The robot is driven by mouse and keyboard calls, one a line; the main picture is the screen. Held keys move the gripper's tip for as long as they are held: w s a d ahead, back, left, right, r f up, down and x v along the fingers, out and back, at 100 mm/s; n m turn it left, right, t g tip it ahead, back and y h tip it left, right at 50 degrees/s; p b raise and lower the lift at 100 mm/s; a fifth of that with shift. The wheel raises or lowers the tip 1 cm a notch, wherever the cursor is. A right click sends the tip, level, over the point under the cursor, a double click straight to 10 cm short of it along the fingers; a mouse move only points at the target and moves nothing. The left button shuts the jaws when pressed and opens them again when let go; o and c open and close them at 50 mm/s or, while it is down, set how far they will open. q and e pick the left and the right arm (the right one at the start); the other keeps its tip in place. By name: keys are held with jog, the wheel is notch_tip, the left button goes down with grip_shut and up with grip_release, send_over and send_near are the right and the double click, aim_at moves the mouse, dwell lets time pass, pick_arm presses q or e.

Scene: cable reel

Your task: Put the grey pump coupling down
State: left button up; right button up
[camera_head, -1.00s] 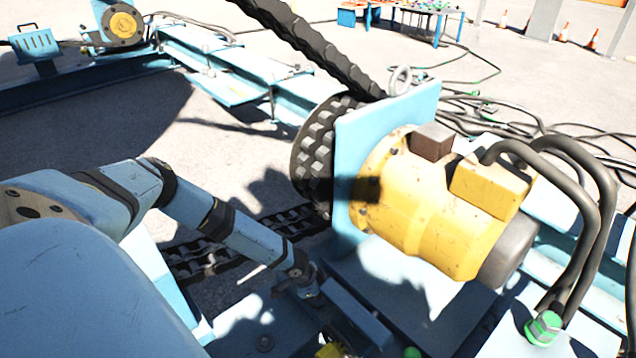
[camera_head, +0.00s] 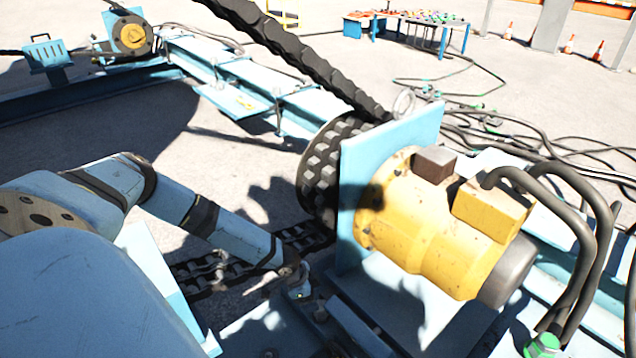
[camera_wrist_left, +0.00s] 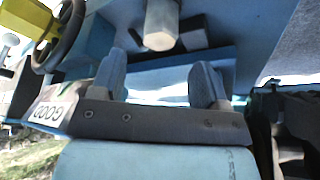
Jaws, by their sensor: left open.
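My left gripper (camera_wrist_left: 158,72) is open in the left wrist view, its two grey fingers apart with nothing between them. A pale grey cylinder (camera_wrist_left: 161,24) with a faceted end lies just beyond the fingertips, apart from them; it may be the grey pump coupling, but I cannot confirm this. In the head view my left arm reaches down beside the motor's blue base, and its gripper end is low, dark and partly hidden. I cannot make out the coupling in the head view. My right gripper is in neither view.
A yellow motor (camera_head: 425,230) on an upright blue plate (camera_head: 395,130) stands right of my left arm, with a black chain wheel (camera_head: 325,165) behind. Thick hoses (camera_head: 575,225) and a green fitting (camera_head: 541,345) are at right. A black handwheel (camera_wrist_left: 62,38) shows left in the wrist view.

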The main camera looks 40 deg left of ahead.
pick_arm(q)
jog(key=shift+p+v, duration=0.45)
jog(key=shift+v, duration=1.35)
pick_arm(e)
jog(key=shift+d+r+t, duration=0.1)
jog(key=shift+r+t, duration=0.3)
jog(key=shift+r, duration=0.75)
